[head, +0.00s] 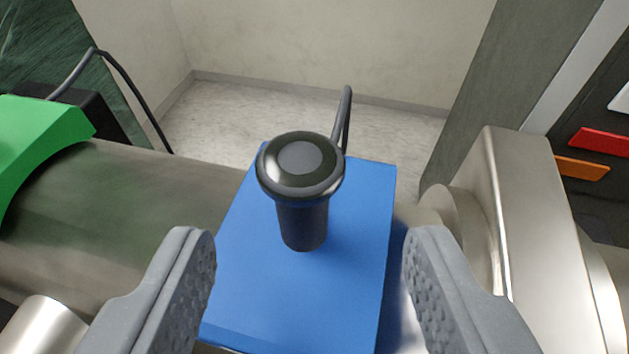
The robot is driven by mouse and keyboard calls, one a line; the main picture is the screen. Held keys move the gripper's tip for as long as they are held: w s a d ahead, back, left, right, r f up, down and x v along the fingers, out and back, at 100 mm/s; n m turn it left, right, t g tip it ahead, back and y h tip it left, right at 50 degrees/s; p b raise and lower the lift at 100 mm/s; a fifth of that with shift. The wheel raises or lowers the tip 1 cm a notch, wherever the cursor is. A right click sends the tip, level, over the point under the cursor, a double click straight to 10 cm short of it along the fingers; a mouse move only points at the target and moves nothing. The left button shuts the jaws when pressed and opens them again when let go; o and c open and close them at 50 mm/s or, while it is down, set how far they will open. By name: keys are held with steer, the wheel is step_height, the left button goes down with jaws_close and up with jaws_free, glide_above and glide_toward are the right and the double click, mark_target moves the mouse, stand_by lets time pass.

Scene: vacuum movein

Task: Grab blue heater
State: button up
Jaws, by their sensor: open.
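The blue heater (350,270) is a blue block on a horizontal metal pipe in the lower middle of the head view. A dark round knob (301,185) on a short post stands up from its top, and a dark cable (345,115) rises behind it. My gripper (310,265) is open, with one grey finger at the left of the block and one at the right. The knob stands between the fingers in the picture. I cannot tell whether either finger touches the block. The block's near lower edge is partly cut off by the frame.
A green block (40,145) sits on the pipe (130,200) at the left, with a dark cable behind it. A metal flange (535,220) stands close at the right. Red and orange parts (600,142) lie beyond it. Pale floor (270,110) and walls are behind.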

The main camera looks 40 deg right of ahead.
mark_target(308, 205)
steer(key=shift+x, duration=1.1)
steer(key=shift+w+d+p, duration=0.3)
steer(key=shift+w+p, duration=0.1)
steer(key=p+x, duration=0.1)
steer(key=x, duration=0.3)
steer(key=shift+w, duration=0.25)
jaws_close()
